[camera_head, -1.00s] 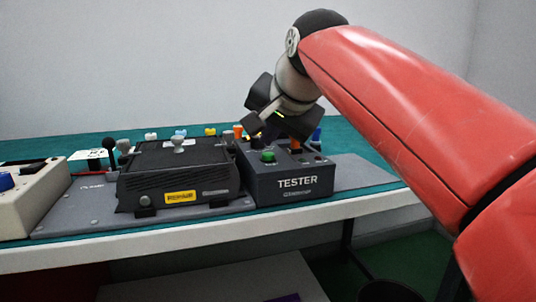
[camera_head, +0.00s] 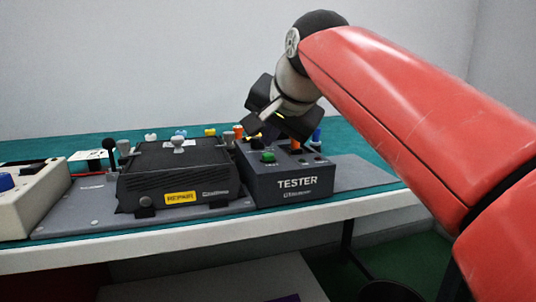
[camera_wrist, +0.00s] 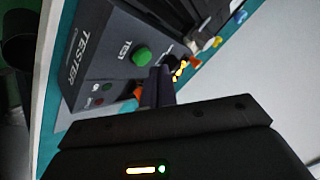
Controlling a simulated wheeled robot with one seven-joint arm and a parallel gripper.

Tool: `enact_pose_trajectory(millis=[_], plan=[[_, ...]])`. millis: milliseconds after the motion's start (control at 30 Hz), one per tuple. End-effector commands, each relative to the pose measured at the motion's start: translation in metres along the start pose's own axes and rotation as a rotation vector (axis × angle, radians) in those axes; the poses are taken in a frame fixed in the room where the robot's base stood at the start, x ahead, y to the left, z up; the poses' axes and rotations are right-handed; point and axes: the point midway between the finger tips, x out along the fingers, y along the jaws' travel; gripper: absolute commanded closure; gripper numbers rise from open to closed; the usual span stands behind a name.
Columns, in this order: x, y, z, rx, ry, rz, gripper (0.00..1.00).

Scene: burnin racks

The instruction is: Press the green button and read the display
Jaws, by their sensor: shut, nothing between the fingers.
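The dark grey tester box (camera_head: 297,184), labelled TESTER, stands on the bench with its green button (camera_head: 268,157) on the top face. In the wrist view the tester (camera_wrist: 88,58) is seen sideways, and the green button (camera_wrist: 141,56) is marked TEST. My gripper (camera_wrist: 160,72) is shut and empty; its fingertips appear close beside the green button in that view, but contact cannot be told. In the head view my gripper (camera_head: 262,132) hangs over the rear of the tester's top. The display's reading is not visible; the gripper covers part of the top.
A black unit with a yellow REPAIR label (camera_head: 180,198) sits left of the tester on a grey plate (camera_head: 85,212). A beige box (camera_head: 30,205) is at far left. Several coloured pegs (camera_head: 210,132) stand behind. The bench's white front edge (camera_head: 150,252) runs below.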

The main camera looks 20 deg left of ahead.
Motion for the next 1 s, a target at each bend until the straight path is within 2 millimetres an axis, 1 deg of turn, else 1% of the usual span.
enact_pose_trajectory(millis=[467,767,1000], plan=[[0.0,0.0,0.0001,0.0,0.0,0.0,1.0],[0.0057,0.0045,0.0044,0.0,0.0,0.0,1.0],[0.0055,0.0042,0.0042,0.0,0.0,0.0,1.0]])
